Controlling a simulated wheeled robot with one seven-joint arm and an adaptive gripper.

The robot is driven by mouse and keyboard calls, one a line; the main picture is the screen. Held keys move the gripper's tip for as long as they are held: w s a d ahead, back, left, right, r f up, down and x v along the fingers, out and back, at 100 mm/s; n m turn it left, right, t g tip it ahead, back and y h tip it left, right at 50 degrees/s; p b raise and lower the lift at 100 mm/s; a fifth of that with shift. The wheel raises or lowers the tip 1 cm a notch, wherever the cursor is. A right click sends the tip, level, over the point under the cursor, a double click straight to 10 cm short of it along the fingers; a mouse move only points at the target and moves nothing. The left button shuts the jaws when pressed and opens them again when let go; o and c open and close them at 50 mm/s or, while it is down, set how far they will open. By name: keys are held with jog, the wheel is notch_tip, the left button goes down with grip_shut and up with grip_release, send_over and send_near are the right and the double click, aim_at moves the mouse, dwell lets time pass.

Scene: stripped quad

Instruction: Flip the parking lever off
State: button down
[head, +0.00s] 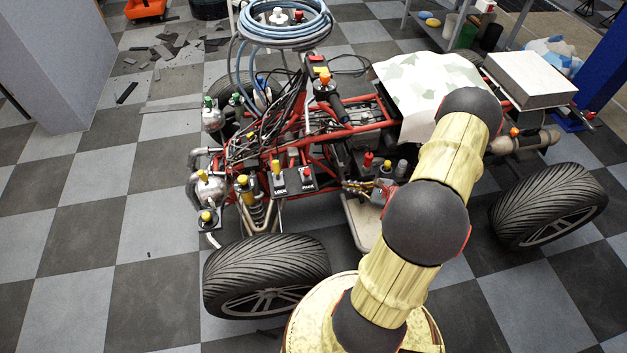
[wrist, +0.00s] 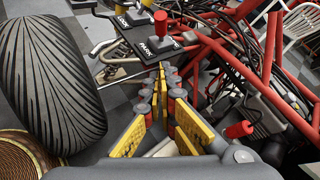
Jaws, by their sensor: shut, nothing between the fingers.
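The parking lever (wrist: 160,23) has a red knob on a dark switch box (wrist: 137,47) marked PARK. In the wrist view it stands at the top centre, beyond my fingertips. In the head view the red-knobbed lever (head: 306,173) sits on the near side of the stripped quad (head: 345,131), right of the yellow-knobbed LOCK lever (head: 276,168). My gripper (wrist: 166,82) is shut and empty, its yellow fingers pointing towards the PARK box, with no clear contact. In the head view my arm hides most or all of the gripper.
A large tyre (wrist: 50,75) fills the left of the wrist view. Red frame tubes (wrist: 275,55) and loose black cables lie to the right. A front tyre (head: 266,274) stands below the levers in the head view.

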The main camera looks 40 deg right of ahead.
aim_at(307, 172)
dwell(0.3)
jog(key=w+a+r+b+x, duration=0.1)
jog(key=r+b+x, duration=0.1)
jog(key=x, duration=1)
jog(key=shift+w+a+b, duration=0.3)
jog(key=shift+w+b, duration=0.05)
jog(key=shift+b, duration=0.5)
jog(key=shift+w+d+r+g+p, duration=0.1)
jog(key=shift+w+r+g+p, duration=0.15)
jog(key=shift+p, duration=0.45)
